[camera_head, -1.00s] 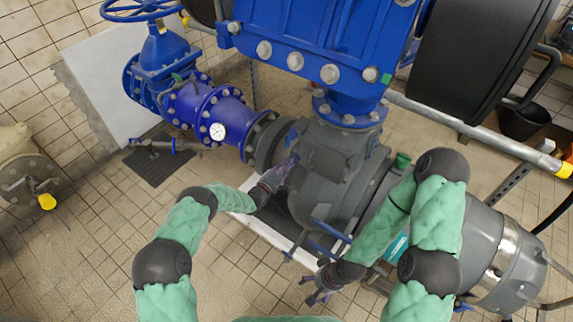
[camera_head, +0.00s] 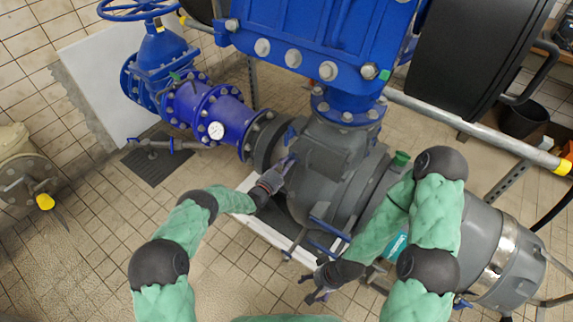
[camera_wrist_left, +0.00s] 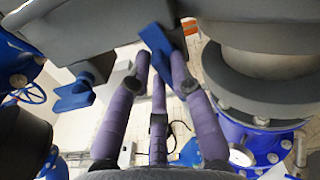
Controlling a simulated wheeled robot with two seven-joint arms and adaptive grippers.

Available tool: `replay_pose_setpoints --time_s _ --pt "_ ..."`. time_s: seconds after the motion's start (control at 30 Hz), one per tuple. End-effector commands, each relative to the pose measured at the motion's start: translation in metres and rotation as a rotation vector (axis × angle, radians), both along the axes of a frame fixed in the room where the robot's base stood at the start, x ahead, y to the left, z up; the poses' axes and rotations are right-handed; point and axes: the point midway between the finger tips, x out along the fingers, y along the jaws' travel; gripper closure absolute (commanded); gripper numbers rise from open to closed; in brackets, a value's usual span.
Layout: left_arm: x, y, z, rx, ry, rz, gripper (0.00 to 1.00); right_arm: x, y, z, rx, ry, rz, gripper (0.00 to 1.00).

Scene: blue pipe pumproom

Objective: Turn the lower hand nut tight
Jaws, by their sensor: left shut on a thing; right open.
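A blue hand nut (camera_wrist_left: 157,40) with a flat wing shows between the purple fingertips in the left wrist view. My left gripper (camera_head: 289,163) is shut on it at the side of the grey pump housing (camera_head: 330,150); in the head view the fingers largely hide this nut. Another blue winged part (camera_wrist_left: 74,96) stands apart from the fingers in the wrist view. My right gripper (camera_head: 310,292) is open and empty, low in front of the housing.
Blue bars (camera_head: 327,228) stick out from the housing between my grippers. A blue pipe with a gauge (camera_head: 216,130) joins the housing on the left. A green cap (camera_head: 401,159) is close to my right arm.

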Motion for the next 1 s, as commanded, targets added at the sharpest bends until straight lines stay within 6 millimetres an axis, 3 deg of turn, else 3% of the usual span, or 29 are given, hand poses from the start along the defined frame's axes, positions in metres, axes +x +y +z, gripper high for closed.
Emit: replay_pose_setpoints --time_s 0.03,1.0 --pt "-0.0072 -0.0078 -0.0081 0.013 0.009 -0.015 1.0 0.0 0.0 -0.0005 0.0 0.0 0.0 0.21" --pt "-0.0087 -0.008 -0.0122 0.098 -0.048 -0.016 1.0 -0.0001 0.0 -0.0017 0.0 0.0 0.0 0.21"
